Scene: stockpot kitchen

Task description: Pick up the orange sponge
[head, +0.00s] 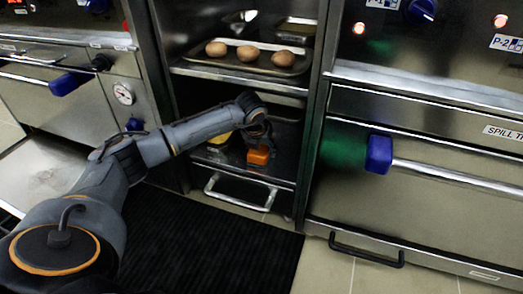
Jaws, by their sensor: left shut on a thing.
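The orange sponge (258,156) is in the lower compartment of the open shelf unit, near its front. My left gripper (257,141) reaches in from the left and is shut on the sponge from above. The fingers are small and dark here, so the exact grip is hard to make out. I cannot tell whether the sponge touches the shelf below it. My right gripper is not in view.
A tray (292,69) with several brown, egg-like items stands on the shelf above. A yellow item (219,138) is left of the sponge, partly hidden by my arm. Steel ovens flank the unit; a blue-ended handle (378,154) sticks out at right. A black mat (205,245) lies below.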

